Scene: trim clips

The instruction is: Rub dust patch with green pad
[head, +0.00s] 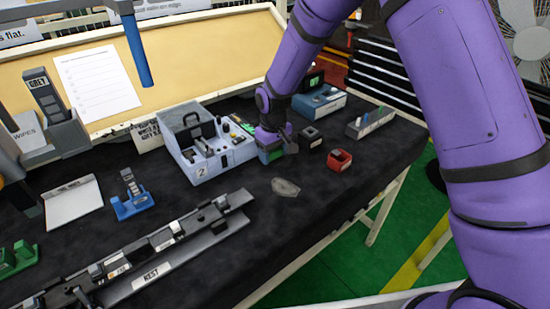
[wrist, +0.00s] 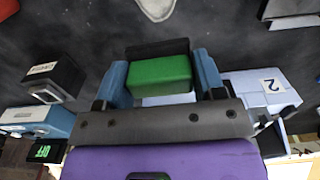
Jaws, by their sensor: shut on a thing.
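The dust patch (head: 286,187) is a pale grey irregular blotch on the black bench top. Its edge also shows at the top of the wrist view (wrist: 157,6). My gripper (head: 272,152) is shut on the green pad (wrist: 160,75), with a blue finger on each side of it. A dark part shows along the pad's far side in the wrist view. In the head view the pad is partly hidden by my gripper, which is just behind the dust patch and apart from it. I cannot tell whether the pad touches the bench.
A grey box marked 2 (head: 196,172) stands left of my gripper. A black block (head: 311,138) and a red open box (head: 339,160) stand to the right. A long rail fixture marked NEST (head: 150,273) lies in front. The bench around the patch is clear.

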